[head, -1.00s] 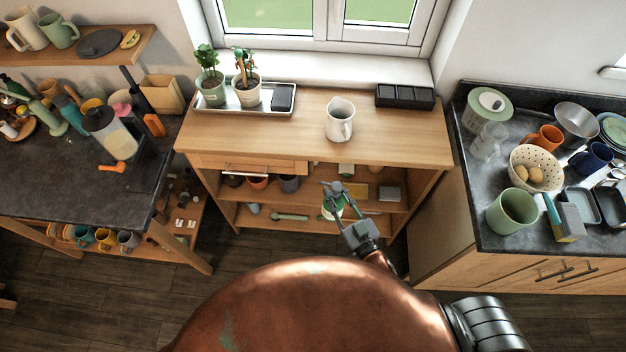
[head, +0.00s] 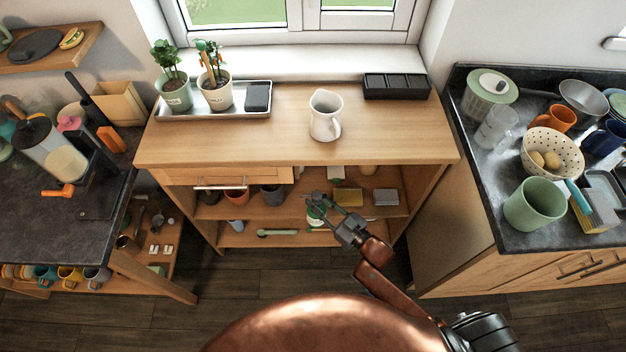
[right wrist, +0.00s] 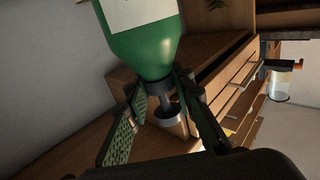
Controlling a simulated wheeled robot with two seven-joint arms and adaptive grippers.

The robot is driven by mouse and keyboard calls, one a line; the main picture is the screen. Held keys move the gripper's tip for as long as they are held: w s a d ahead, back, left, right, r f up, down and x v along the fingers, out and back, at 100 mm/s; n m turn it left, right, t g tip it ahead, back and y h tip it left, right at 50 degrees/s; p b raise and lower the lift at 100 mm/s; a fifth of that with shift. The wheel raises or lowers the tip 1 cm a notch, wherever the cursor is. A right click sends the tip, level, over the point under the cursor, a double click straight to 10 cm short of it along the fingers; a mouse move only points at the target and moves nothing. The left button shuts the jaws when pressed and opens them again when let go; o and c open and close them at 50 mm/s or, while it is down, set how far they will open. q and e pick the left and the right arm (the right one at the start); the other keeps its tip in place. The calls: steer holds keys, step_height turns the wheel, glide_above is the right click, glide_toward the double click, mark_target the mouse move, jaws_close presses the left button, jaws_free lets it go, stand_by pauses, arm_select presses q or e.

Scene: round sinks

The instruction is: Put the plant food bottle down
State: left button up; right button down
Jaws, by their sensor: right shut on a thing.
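The plant food bottle (right wrist: 146,45) is green with a white label and a dark neck. It fills the top middle of the right wrist view. My right gripper (right wrist: 160,90) is shut on it at the neck, one finger on each side. In the head view the bottle (head: 314,215) is a small green and white patch, partly covered by my right gripper (head: 322,203). There the gripper is in front of the wooden bench's (head: 385,135) open shelves, below its top. I cannot tell whether the bottle touches a shelf. My left gripper is not in view.
The bench top holds a tray (head: 190,112) with two potted plants, a white pitcher (head: 324,118) and a black box (head: 396,87). Wood between them is bare. Shelves below hold small pots and tools. Cluttered counters stand left and right.

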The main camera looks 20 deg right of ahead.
steer(key=w+d+b, duration=0.3)
steer(key=w+d, duration=0.1)
steer(key=w, duration=0.8)
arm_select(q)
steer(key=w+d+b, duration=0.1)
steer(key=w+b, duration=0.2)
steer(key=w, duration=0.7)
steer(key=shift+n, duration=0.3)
arm_select(e)
step_height(320, 180, down, 7)
steer(key=shift+w+a, duration=0.15)
steer(key=shift+w, duration=0.25)
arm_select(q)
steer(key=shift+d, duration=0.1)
arm_select(e)
steer(key=shift+r, duration=0.1)
